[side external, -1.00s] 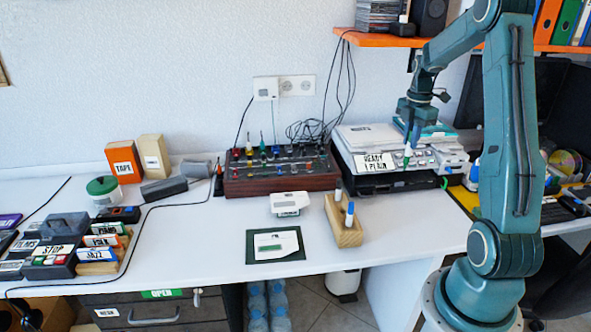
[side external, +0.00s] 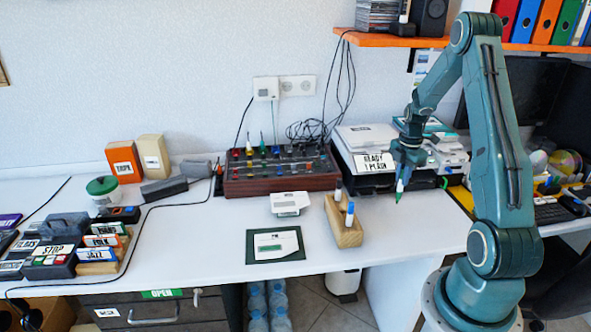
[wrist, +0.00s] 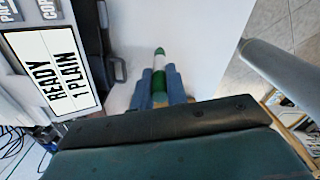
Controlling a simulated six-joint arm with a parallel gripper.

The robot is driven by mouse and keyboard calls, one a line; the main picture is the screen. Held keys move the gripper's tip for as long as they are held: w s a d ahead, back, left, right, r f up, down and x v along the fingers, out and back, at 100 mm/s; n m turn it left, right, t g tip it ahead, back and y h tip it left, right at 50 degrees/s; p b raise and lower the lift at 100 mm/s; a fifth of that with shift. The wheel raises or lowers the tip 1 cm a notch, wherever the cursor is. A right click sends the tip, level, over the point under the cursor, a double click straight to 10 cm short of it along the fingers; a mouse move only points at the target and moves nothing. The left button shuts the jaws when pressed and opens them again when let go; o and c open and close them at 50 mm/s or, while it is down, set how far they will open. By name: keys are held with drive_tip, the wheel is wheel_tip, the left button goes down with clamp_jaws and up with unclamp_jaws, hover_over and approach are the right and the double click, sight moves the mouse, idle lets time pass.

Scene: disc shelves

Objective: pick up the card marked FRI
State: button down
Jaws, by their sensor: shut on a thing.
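My gripper (side external: 401,179) is shut on a green-and-white marker (side external: 399,191). It holds the marker tip down in front of the printer, above the white desk. In the wrist view, the marker (wrist: 159,65) stands out between the blue fingers of my gripper (wrist: 161,82). I cannot find a card that reads FRI in either view. Small labelled cards (side external: 97,254) stand in a wooden rack at the far left, and one seems to read JAZZ; none reads FRI. My gripper is far to the right of them.
A printer (side external: 352,181) labelled READY 1 PLAIN stands behind my gripper. A wooden block (side external: 344,234) with upright markers is left of it. The desk (side external: 410,225) below my gripper is clear.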

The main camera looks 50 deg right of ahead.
sight(398, 198)
drive_tip(key=shift+f, duration=2.1)
drive_tip(key=shift+f, duration=0.2)
drive_tip(key=c, duration=1.4)
unclamp_jaws()
drive_tip(key=shift+r, duration=0.1)
wheel_tip(398, 198, up, 12)
drive_tip(key=shift+r, duration=0.1)
drive_tip(key=shift+a, duration=0.1)
